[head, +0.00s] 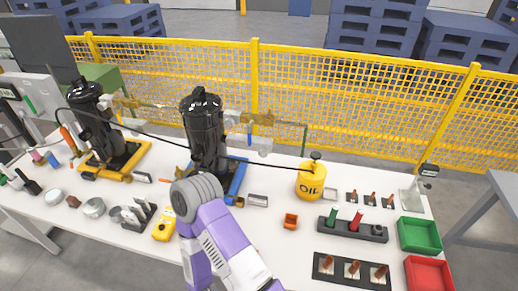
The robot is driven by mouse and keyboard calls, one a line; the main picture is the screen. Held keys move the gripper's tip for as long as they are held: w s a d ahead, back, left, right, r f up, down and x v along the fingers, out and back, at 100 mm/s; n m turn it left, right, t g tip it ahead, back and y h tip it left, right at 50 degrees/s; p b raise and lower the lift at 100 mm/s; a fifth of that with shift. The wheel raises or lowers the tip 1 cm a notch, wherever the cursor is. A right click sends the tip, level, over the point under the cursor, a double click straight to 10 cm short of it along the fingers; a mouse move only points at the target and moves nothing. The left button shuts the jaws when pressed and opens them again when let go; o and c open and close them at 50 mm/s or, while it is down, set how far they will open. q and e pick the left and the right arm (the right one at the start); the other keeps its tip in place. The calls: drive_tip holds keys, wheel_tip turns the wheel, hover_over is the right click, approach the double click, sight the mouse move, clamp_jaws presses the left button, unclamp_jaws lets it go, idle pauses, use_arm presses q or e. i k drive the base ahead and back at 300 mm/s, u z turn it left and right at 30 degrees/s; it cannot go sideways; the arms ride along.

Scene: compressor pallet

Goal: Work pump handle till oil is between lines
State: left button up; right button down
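A yellow can marked OIL (310,183) with a black cap stands upright on the white bench, right of centre. A black compressor (203,125) stands on a blue base at the middle, and another black compressor (92,125) stands on a yellow base to the left. A thin black hose or rod (150,132) runs from the left compressor past the middle one towards the can. I cannot make out a pump handle or an oil level with lines. My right arm reaches in from the bottom, its grey wrist in front of the middle compressor's base; its fingers are hidden. My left gripper is out of view.
Green (420,236) and red (429,274) trays lie at the bench's right end. Dark holders (352,229) with small parts are beside them. A yellow meter (164,226) and several loose parts lie left of my wrist. A yellow mesh fence (350,98) stands behind.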

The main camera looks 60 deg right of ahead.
sight(315, 156)
drive_tip(key=u, duration=0.25)
drive_tip(key=k, duration=0.9)
drive_tip(key=z, duration=1.35)
drive_tip(key=i, duration=0.3)
drive_tip(key=u, duration=0.05)
